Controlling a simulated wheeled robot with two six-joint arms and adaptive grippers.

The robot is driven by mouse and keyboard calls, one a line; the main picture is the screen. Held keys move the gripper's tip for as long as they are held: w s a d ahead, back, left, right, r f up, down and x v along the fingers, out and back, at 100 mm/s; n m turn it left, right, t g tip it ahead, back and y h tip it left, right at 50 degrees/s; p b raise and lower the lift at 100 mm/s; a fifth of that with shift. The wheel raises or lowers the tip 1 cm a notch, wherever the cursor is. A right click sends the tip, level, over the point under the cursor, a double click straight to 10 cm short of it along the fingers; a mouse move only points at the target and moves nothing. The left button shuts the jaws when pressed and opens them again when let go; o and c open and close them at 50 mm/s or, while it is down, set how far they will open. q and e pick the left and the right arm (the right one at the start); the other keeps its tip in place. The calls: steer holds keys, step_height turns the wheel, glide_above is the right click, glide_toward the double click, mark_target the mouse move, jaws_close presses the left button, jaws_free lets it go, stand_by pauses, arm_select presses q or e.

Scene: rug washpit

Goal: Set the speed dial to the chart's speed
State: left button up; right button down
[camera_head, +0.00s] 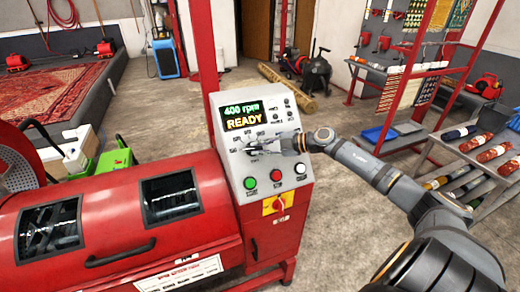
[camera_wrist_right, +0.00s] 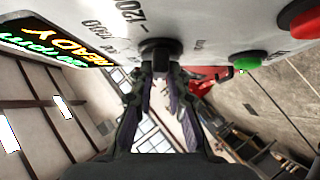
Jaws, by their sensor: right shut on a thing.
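The speed dial (camera_wrist_right: 160,47) is a dark round knob on the grey control panel (camera_head: 225,165) of the red machine. Printed numbers ring it; one near it in the wrist view reads 1200. My right gripper (camera_wrist_right: 161,75) is shut on the dial, its two fingers on either side of the knob. In the head view the right gripper (camera_head: 279,146) reaches the panel from the right and partly hides the dial. The display (camera_head: 243,115) reads 400 rpm and READY. A white printed card (camera_head: 180,276) is on the machine's front; its text is too small to read. My left gripper is out of view.
Below the dial are a green button (camera_head: 250,183), a red button (camera_head: 274,177), a white button (camera_head: 300,169) and a red switch on a yellow plate (camera_head: 277,204). A metal table (camera_head: 468,150) with rolled bundles stands right. Concrete floor lies between.

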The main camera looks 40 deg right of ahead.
steer(key=c, duration=1.3)
jaws_free()
steer(key=shift+r, duration=0.1)
step_height(320, 180, up, 10)
steer(key=shift+f, duration=0.1)
